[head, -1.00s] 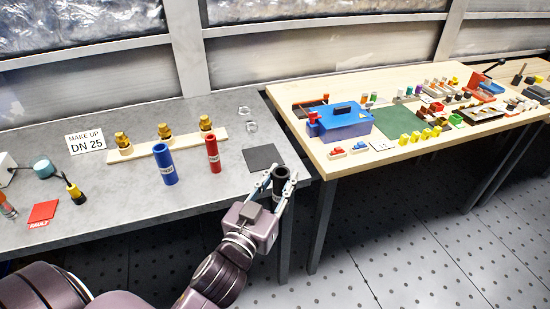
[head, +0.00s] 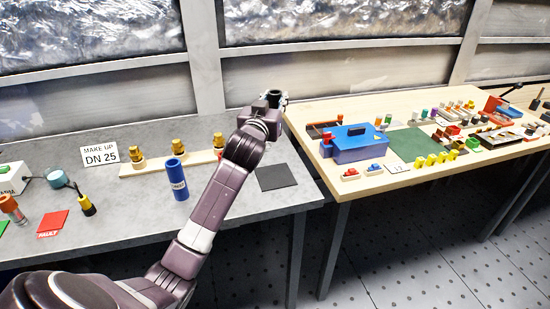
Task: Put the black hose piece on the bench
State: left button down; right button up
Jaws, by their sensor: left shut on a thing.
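The black hose piece (head: 274,93) is a short dark tube, upright, with its open top showing. My left gripper (head: 273,101) is shut on it near the back right corner of the grey bench (head: 120,228). The gripper body hides the hose's lower part, so I cannot tell whether it touches the bench top. A black square mat (head: 277,177) lies bare at the bench's right end, in front of the gripper. My right gripper is not in view.
A blue hose piece (head: 178,180) stands left of my arm. Brass fittings (head: 177,147) stand on a wooden strip behind it. My forearm mostly hides a red piece. The wooden table (head: 335,188) at right holds a blue toolbox (head: 353,148) and many small parts.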

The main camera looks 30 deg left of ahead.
pick_arm(q)
notch_tip(320, 180, down, 16)
jog(key=shift+b, duration=0.3)
jog(key=shift+f, duration=0.1)
jog(key=shift+f, duration=0.1)
jog(key=c, duration=1.5)
grip_release()
jog(key=shift+c, duration=0.2)
